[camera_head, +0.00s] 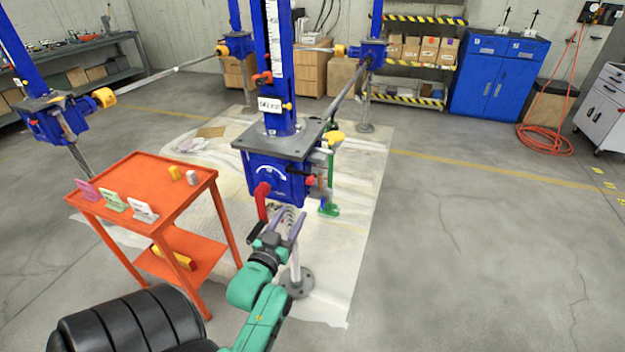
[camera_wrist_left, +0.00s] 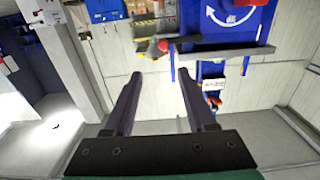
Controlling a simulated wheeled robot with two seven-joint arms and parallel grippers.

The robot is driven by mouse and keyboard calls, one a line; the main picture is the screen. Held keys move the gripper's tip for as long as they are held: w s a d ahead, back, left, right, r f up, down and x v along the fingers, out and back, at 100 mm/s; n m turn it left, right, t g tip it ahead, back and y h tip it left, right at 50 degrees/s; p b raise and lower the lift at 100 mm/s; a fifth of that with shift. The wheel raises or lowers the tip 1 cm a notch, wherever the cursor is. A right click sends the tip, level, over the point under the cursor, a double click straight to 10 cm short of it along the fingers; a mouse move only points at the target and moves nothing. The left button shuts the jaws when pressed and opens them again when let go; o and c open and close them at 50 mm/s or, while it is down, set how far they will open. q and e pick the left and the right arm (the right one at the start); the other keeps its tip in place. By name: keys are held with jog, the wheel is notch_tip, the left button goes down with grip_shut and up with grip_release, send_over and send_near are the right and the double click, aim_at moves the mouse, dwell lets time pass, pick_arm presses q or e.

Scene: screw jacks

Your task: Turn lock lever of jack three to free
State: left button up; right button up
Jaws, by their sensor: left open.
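The nearest jack has a blue gearbox (camera_head: 275,178) with a white curved-arrow mark, under a grey plate. A red lever (camera_head: 262,200) hangs down at its left front. My left gripper (camera_head: 285,213) is open and empty, just below the gearbox and right of the lever; I cannot tell if a finger touches the lever. In the left wrist view the scene is upside down: the arrow-marked gearbox (camera_wrist_left: 235,18) is at upper right, and the open fingers (camera_wrist_left: 161,76) have nothing between them. The lever is not clear there. I cannot read the jack's number. My right gripper is not in view.
An orange cart (camera_head: 150,180) with several small signs stands to the left. Other blue jacks (camera_head: 52,118) stand left and behind, joined by shafts. The floor at right is clear.

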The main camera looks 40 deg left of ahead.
pick_arm(q)
jog(key=p, duration=0.2)
send_near(309, 183)
jog(key=a+x, duration=0.1)
jog(key=x, duration=0.5)
jog(key=d+x, duration=0.1)
jog(key=x, duration=0.1)
jog(key=shift+w, duration=0.3)
jog(key=shift+w+a+f, duration=0.1)
jog(key=shift+w+a, duration=0.1)
jog(key=shift+w, duration=0.05)
jog(key=shift+s+a, duration=0.1)
jog(key=shift+c, duration=0.6)
grip_shut()
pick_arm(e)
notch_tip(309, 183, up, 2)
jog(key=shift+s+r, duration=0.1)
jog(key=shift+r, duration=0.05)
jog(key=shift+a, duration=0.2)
